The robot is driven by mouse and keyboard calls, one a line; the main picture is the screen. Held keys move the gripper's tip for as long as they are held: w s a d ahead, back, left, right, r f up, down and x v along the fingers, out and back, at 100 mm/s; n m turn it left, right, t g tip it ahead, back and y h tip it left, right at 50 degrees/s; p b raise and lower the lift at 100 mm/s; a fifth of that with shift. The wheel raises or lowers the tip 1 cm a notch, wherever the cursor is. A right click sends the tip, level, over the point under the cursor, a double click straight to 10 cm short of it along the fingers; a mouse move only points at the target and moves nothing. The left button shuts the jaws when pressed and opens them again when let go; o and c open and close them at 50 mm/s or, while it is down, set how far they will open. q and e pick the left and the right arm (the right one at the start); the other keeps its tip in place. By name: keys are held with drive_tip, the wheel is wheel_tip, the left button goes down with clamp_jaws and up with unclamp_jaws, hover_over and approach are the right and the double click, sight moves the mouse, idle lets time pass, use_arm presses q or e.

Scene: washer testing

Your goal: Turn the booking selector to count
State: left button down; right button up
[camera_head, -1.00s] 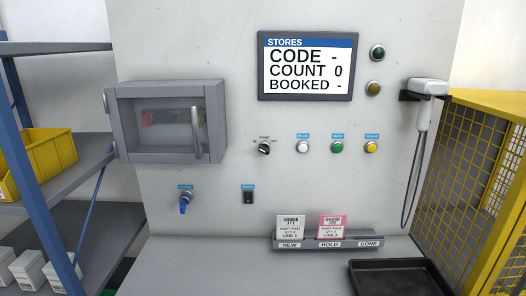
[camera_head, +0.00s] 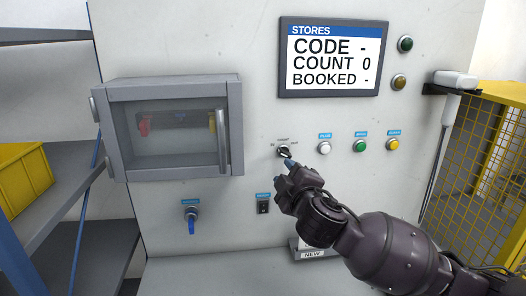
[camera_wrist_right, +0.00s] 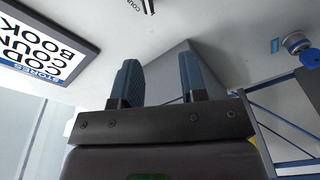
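The booking selector (camera_head: 283,150) is a small black and silver knob on the pale panel, with IN at its left, a label above it that looks like COUNT, and OUT at its right. My right gripper (camera_head: 289,166) is just below and in front of it, and partly covers it. I cannot tell which label the knob points to, or whether a finger touches it. In the right wrist view my gripper (camera_wrist_right: 160,78) has its two blue-grey fingers apart with nothing between them. The selector (camera_wrist_right: 149,5) shows there only at the top edge. My left gripper is not in view.
The stores screen (camera_head: 334,58) reads COUNT 0 with dashes for code and booked. White, green and yellow buttons (camera_head: 325,147) sit right of the selector. A glass-door cabinet (camera_head: 170,80) juts out at left.

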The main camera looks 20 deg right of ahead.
sight(285, 155)
drive_tip(key=w+d, duration=0.1)
drive_tip(key=w, duration=0.2)
drive_tip(key=w+d+m+h+p, duration=0.1)
drive_tip(key=w+d, duration=0.1)
drive_tip(key=w, duration=0.1)
drive_tip(key=w+d+h, duration=0.1)
drive_tip(key=w, duration=0.3)
drive_tip(key=shift+w+d+f+m+g, duration=0.1)
drive_tip(key=shift+d+m+g, duration=0.05)
drive_tip(key=shift+m+g, duration=0.15)
clamp_jaws()
